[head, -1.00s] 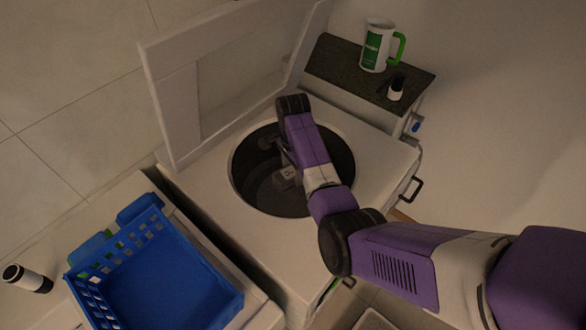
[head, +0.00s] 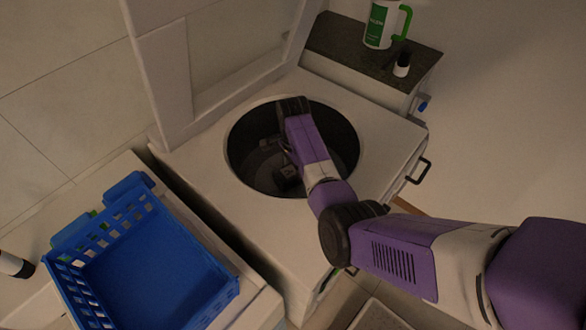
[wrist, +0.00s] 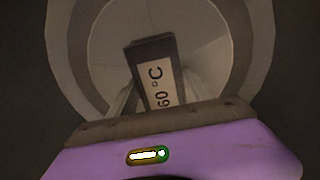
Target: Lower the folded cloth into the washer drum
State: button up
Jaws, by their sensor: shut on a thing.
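The washer is a white top-loader with a round, dark drum (head: 341,128); the drum's pale inside also shows in the wrist view (wrist: 110,35). My gripper (head: 284,165) is down inside the drum opening. In the wrist view my gripper (wrist: 155,98) is shut on a small dark block-like thing, which I take for the folded cloth (wrist: 148,52). It bears a white label reading "60 °C". It is tilted slightly and hangs over the drum's floor. Whether it touches the floor cannot be told. The finger ends are partly hidden behind it.
The washer's lid (head: 165,75) stands open at the back left. A blue basket (head: 150,275) stands on a white surface to the left. A dark shelf (head: 340,42) at the back right holds a green-and-white mug (head: 381,25) and a small bottle (head: 402,65).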

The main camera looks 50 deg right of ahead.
dwell(0.3)
jog(key=o, duration=1.5)
jog(key=shift+r, duration=3.85)
